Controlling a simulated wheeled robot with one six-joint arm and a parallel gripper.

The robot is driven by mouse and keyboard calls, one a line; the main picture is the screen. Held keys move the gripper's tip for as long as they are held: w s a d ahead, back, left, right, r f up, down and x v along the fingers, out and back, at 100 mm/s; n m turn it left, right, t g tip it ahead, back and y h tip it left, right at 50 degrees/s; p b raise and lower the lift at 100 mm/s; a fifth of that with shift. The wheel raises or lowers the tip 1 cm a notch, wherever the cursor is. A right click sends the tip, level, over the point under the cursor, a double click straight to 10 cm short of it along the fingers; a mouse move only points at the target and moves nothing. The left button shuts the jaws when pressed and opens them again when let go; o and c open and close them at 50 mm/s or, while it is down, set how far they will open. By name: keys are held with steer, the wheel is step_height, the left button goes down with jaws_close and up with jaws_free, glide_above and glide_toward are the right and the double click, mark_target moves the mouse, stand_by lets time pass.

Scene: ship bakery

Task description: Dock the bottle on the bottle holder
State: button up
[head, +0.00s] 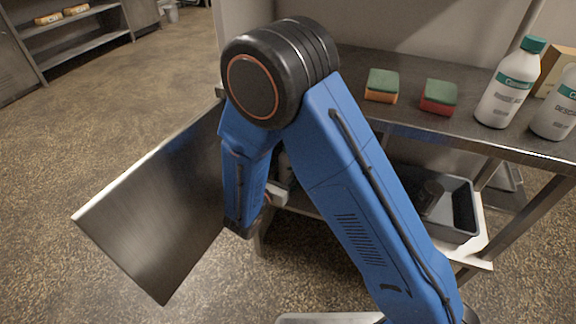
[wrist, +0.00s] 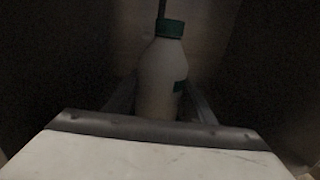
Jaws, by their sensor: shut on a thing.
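In the wrist view, a pale bottle (wrist: 161,75) with a green cap stands upright in the picture, with a darker label patch on its right side. My gripper (wrist: 160,97) has one finger on each side of the bottle's lower body and is shut on it. The bottle's base is hidden behind the gripper's pale housing. A thin dark rod (wrist: 162,8) shows just above the cap; I cannot tell whether it touches. In the head view my blue arm hides the held bottle and most of my gripper. I cannot make out the bottle holder in either view.
A steel panel (head: 160,205) stands left of my arm. A steel counter (head: 400,63) holds two sponges (head: 382,85) (head: 439,97) and two white bottles (head: 508,88) (head: 558,112). Below is a dark tray (head: 455,215). Open floor (head: 130,85) lies at the left.

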steer(key=o, duration=1.7)
steer(key=shift+f, duration=0.1)
steer(key=shift+o, duration=0.2)
steer(key=shift+s+a, duration=0.15)
steer(key=shift+s, duration=0.05)
steer(key=v, duration=1.1)
steer(key=shift+s, duration=0.25)
